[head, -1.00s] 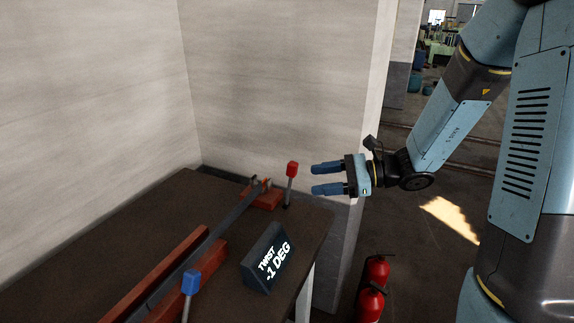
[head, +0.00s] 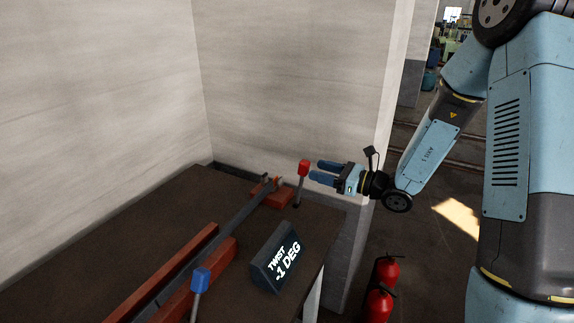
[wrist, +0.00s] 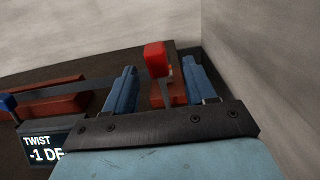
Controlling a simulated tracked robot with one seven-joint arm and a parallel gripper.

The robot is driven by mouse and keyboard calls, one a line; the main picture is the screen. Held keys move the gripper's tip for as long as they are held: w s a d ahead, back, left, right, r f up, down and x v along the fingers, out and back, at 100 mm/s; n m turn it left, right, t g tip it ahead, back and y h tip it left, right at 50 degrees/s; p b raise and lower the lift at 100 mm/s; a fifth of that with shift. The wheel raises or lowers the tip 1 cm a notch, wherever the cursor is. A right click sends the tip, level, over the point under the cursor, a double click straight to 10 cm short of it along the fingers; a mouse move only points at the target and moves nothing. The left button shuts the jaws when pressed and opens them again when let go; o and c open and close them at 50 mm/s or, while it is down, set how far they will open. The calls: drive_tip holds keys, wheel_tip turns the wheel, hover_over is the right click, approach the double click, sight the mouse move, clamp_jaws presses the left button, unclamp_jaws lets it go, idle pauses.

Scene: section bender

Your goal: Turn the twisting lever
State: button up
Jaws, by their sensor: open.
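The lever with the red knob (head: 303,168) stands near the far right end of the table, next to a red clamp block (head: 270,193) that holds the far end of a long dark bar (head: 232,219). My gripper (head: 320,172) is open just right of the red knob, its blue fingers pointing left. A display (head: 280,258) reads TWIST -1 DEG. A second lever with a blue knob (head: 200,280) stands nearer.
The dark table (head: 170,225) carries red rails (head: 190,272) along the bar. Pale walls (head: 290,80) close in behind and to the left. Red fire extinguishers (head: 383,280) stand on the floor right of the table.

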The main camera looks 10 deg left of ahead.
sight(300, 164)
drive_tip(key=x, duration=0.7)
drive_tip(key=shift+a, duration=0.3)
drive_tip(key=shift+c, duration=0.2)
drive_tip(key=c, duration=0.8)
drive_tip(key=shift+w+d, duration=0.1)
drive_tip(key=shift+w, duration=0.05)
clamp_jaws()
